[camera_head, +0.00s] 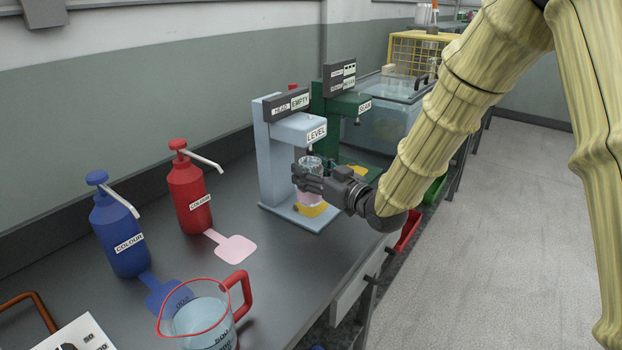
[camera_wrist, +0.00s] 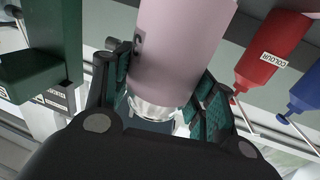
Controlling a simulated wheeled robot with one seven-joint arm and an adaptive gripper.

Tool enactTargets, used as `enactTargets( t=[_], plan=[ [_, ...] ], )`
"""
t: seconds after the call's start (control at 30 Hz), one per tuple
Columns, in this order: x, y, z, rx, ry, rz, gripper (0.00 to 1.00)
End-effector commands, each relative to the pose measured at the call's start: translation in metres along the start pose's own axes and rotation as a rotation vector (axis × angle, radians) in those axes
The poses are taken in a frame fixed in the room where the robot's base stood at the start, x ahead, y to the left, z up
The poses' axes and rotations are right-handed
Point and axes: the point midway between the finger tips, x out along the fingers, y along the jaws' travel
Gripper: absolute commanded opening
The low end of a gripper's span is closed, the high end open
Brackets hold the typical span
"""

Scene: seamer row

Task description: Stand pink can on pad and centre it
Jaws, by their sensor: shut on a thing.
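A pink can with a clear, glassy-looking top (camera_head: 309,196) is between the fingers of my gripper (camera_head: 308,178). In the wrist view the pink can (camera_wrist: 178,50) fills the space between both teal-padded fingers (camera_wrist: 165,90), which are shut on it. In the head view the can is upright or nearly so, inside the light blue machine labelled LEVEL (camera_head: 270,160). A yellow pad (camera_head: 314,211) lies on that machine's base, just under the can. I cannot tell whether the can touches the pad, and my gripper hides part of the can.
A green machine (camera_head: 345,103) stands close behind the blue one. A red pump bottle (camera_head: 188,195), a blue pump bottle (camera_head: 120,235) and a clear jug with a red handle (camera_head: 207,318) stand to the left and front. The bench's right edge is near my gripper.

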Motion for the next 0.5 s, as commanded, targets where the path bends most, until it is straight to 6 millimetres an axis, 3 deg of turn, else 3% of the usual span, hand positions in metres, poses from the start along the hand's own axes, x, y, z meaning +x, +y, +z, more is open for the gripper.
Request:
enactTargets(
  t=[0.4, 0.5],
  plan=[
    [0.024, 0.022, 0.003, -0.002, 0.001, -0.001, 0.16],
    [0.023, 0.021, 0.018, 0.000, -0.001, -0.002, 0.16]
  ],
)
